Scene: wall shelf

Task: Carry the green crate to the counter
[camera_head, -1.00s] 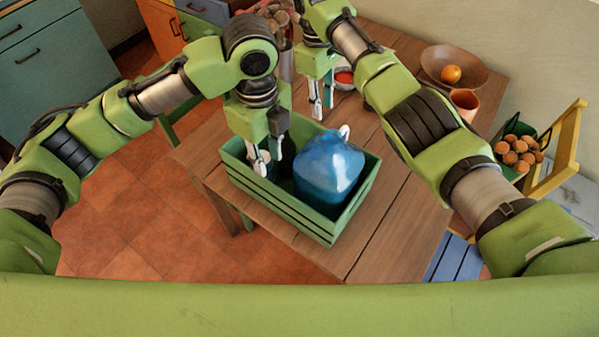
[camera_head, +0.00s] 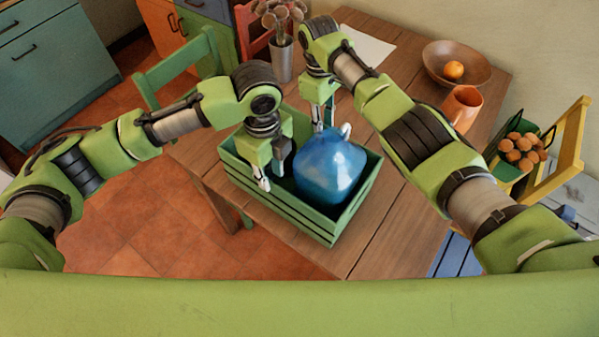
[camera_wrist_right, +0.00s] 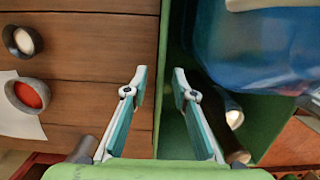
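The green crate (camera_head: 290,215) stands on the wooden table. A large blue jug (camera_head: 330,172) sits inside it and also shows in the right wrist view (camera_wrist_right: 262,50). A dark item with a pale top (camera_wrist_right: 234,125) is also in the crate. My left gripper (camera_head: 270,176) is at the crate's left part, low beside the jug; its fingers look apart, and its contact with the crate cannot be told. My right gripper (camera_head: 323,117) is at the crate's far side. In the right wrist view, its open fingers (camera_wrist_right: 160,78) straddle the crate's wall, with gaps on both sides.
Chairs stand around, including a green one (camera_head: 180,70) and a yellow one (camera_head: 568,145).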

